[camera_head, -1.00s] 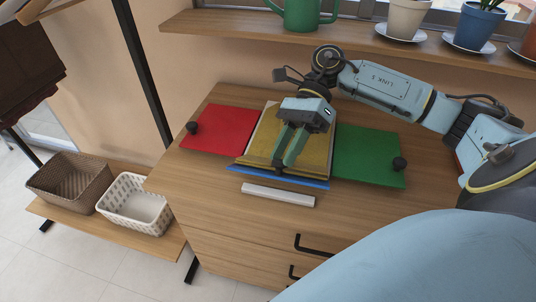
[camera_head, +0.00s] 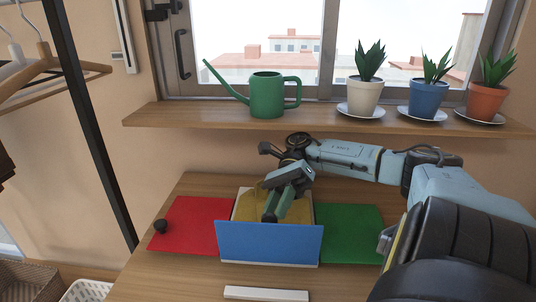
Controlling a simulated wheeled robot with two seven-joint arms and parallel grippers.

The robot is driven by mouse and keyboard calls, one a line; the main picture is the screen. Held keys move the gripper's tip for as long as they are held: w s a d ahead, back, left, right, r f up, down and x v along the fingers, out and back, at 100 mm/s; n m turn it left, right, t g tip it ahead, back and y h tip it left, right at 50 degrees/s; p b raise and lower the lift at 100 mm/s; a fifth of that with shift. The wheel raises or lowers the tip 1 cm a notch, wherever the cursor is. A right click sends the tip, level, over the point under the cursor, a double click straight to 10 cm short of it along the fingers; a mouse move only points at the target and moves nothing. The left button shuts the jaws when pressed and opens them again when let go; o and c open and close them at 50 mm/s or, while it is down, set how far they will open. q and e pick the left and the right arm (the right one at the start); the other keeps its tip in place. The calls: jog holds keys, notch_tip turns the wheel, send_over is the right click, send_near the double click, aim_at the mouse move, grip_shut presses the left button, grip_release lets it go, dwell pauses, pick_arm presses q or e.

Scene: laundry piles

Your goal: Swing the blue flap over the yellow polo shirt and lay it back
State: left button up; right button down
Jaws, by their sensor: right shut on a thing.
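The blue flap (camera_head: 268,243) stands raised at the front of the folding board, its broad face toward me. The yellow polo shirt (camera_head: 247,205) lies behind it on the board's middle, its front part hidden by the flap. My right gripper (camera_head: 269,217) reaches down from behind over the shirt, at the flap's top edge. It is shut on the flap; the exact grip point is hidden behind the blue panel. The red flap (camera_head: 197,222) lies flat at left, the green flap (camera_head: 345,232) flat at right. My left gripper is out of view.
A white bar (camera_head: 266,293) lies on the wooden table top (camera_head: 170,275) in front of the board. A shelf (camera_head: 200,115) behind holds a green watering can (camera_head: 267,96) and several potted plants. Baskets stand at lower left, beside a clothes rack.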

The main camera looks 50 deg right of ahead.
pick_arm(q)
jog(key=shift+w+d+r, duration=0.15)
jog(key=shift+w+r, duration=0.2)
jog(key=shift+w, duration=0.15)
pick_arm(e)
jog(key=shift+w+d+f, duration=0.15)
jog(key=shift+d+f, duration=0.05)
jog(key=shift+f, duration=0.5)
jog(key=shift+w+d+f, duration=0.1)
jog(key=shift+d+f, duration=0.1)
jog(key=shift+f, duration=0.45)
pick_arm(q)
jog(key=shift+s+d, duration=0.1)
pick_arm(e)
jog(key=c, duration=1.5)
grip_release()
jog(key=shift+o, duration=1.2)
jog(key=shift+w, duration=0.25)
jog(key=shift+o, duration=0.8)
jog(key=shift+w, duration=0.1)
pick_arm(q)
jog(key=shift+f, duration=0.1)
pick_arm(e)
jog(key=shift+d+r, duration=0.1)
jog(key=shift+r, duration=0.1)
